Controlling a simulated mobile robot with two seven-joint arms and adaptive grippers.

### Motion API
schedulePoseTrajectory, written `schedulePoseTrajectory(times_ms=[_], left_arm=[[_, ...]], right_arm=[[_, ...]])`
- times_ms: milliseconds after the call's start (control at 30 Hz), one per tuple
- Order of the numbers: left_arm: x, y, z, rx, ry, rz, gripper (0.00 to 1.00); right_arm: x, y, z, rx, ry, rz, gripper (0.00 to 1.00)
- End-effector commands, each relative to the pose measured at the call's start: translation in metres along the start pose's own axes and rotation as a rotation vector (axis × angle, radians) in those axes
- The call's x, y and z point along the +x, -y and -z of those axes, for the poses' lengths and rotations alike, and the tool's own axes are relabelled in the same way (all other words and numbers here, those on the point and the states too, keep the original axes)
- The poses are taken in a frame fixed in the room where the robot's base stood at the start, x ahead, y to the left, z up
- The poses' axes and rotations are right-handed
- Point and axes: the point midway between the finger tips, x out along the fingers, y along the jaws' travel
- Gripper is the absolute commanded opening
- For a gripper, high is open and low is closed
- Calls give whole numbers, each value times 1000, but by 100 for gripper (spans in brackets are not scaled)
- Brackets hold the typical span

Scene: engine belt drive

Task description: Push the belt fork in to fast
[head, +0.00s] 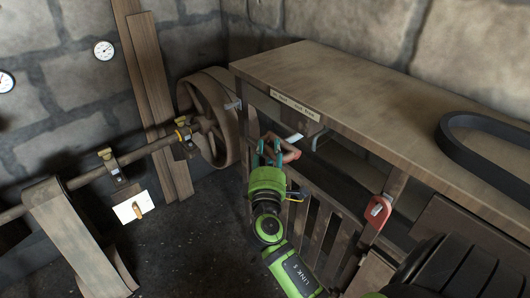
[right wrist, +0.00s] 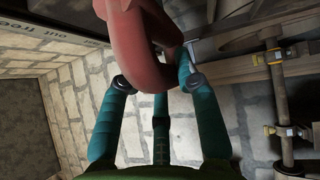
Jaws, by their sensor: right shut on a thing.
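The belt fork's reddish looped handle (head: 291,155) is at the front of the wooden bench, below a label plate. My right gripper (head: 270,146) is at this handle, with its teal fingers around it. In the right wrist view the handle (right wrist: 143,40) fills the top middle, and the fingers (right wrist: 158,82) are closed against it from both sides. A small grey metal piece (head: 233,104) shows beside the big pulley wheel (head: 212,122); I cannot tell if it belongs to the fork. The rod behind the handle is mostly hidden. My left gripper is not in view.
The label plate (head: 296,106) is on the bench's (head: 345,78) front edge. A black belt (head: 485,143) lies on the bench top. A red handle (head: 377,212) is on the bench front to the right. The line shaft (head: 148,150) runs left of the wheel. Dark floor (head: 195,240) is open.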

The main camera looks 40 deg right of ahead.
Motion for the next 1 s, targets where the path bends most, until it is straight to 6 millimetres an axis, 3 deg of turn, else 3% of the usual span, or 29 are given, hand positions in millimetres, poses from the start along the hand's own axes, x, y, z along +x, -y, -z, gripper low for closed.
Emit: schedulePoseTrajectory(times_ms=[67,100,133,567,1000], left_arm=[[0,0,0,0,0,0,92],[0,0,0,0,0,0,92],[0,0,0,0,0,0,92],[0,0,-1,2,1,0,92],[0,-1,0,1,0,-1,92]], right_arm=[[2,-2,-4,-7,13,-4,0],[2,-2,-4,-7,14,-4,48],[2,-2,-4,-7,14,-4,58],[-6,0,-2,-3,7,-1,58],[-91,0,-3,-4,9,2,58]])
